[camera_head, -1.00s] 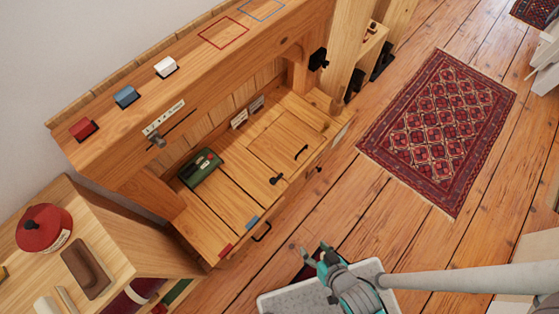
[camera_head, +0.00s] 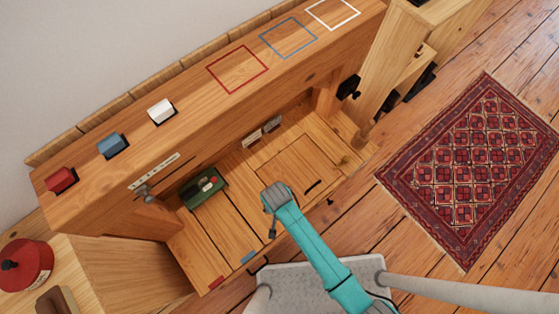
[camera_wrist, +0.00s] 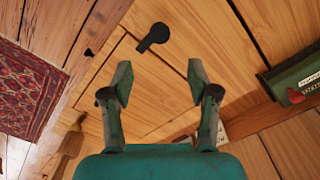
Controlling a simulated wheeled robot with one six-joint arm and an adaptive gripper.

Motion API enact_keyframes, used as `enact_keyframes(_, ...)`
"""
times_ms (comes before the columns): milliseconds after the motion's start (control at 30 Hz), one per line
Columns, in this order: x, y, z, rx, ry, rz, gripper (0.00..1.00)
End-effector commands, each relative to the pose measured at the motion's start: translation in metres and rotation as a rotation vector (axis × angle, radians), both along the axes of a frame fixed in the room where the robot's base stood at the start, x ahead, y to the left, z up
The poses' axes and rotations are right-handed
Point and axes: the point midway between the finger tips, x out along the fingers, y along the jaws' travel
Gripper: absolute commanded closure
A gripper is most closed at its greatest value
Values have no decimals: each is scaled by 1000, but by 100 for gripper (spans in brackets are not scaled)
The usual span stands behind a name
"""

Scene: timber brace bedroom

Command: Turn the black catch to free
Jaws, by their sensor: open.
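The black catch (camera_wrist: 155,36) shows in the wrist view as a round head with a short tail pointing down and left, lying on pale wooden boards across a seam. My gripper (camera_wrist: 159,78) is open and empty, its two teal fingers apart, with the catch beyond their tips and roughly centred above them in the picture. In the head view my gripper (camera_head: 274,208) hangs over the wooden desk top (camera_head: 212,228).
A dark green box (camera_head: 203,187) lies left of my gripper. A black handle (camera_head: 313,187) is on the panel to the right. The upper shelf holds red (camera_head: 62,179), blue (camera_head: 113,145) and white (camera_head: 161,110) blocks. A patterned rug (camera_head: 470,170) lies on the floor.

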Motion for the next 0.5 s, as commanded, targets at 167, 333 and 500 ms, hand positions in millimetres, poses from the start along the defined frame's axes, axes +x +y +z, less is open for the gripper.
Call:
enact_keyframes(167,-1,0,-16,-2,4,0,40)
enact_keyframes(333,0,0,-46,-1,3,0,40)
enact_keyframes(500,-1,0,-75,-1,3,1,40)
